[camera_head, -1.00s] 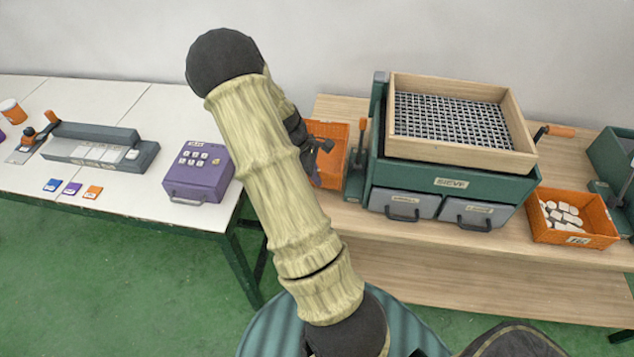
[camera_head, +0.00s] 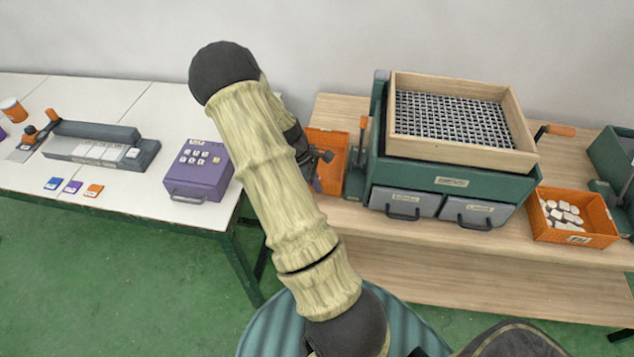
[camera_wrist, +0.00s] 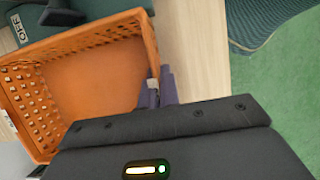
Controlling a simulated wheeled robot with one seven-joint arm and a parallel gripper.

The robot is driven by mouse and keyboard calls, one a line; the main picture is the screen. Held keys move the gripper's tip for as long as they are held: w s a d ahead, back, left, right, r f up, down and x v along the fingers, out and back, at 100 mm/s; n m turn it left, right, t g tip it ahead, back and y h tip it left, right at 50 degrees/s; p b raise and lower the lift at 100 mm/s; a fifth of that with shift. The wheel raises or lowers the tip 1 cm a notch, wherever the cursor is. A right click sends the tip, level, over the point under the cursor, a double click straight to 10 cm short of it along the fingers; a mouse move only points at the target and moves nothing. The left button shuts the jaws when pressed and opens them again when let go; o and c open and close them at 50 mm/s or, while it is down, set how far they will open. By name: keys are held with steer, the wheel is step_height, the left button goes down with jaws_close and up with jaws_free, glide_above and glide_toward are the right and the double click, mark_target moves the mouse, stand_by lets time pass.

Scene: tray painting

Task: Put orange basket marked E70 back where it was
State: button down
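The orange basket (camera_head: 328,146) is at the left end of the wooden table, left of the sieve machine and partly hidden behind my arm. In the wrist view the basket (camera_wrist: 95,80) looks empty, with perforated walls. I cannot read an E70 mark on it. My gripper (camera_wrist: 158,92) has purple fingers at the basket's near right wall, one on each side of it, shut on that wall. In the head view my gripper (camera_head: 317,172) is mostly hidden by the arm. Whether the basket's bottom touches the table is not clear.
The sieve machine (camera_head: 450,178) stands close to the right of the basket. A second orange basket (camera_head: 574,232) with white pieces is farther right. A purple box (camera_head: 198,172) sits on the white table (camera_head: 120,205) to the left, across a gap.

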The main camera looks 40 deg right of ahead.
steer(key=c, duration=1.6)
jaws_free()
steer(key=shift+c, duration=0.2)
steer(key=v, duration=1.2)
steer(key=shift+r, duration=0.15)
steer(key=shift+s, duration=0.1)
steer(key=s+a+r+m+t+y, duration=0.1)
steer(key=s+a+r+m+t, duration=0.1)
steer(key=a, duration=0.5)
steer(key=s+a+r+m+t+y, duration=0.1)
steer(key=s+a+m+t, duration=0.1)
steer(key=s+a, duration=0.3)
steer(key=s+a+r+m+t, duration=0.2)
steer(key=s+a+m, duration=0.1)
steer(key=a, duration=0.6)
steer(key=shift+s+a+r+m+y, duration=0.15)
steer(key=shift+s+r+m+y, duration=0.15)
steer(key=shift+s+m+y, duration=0.15)
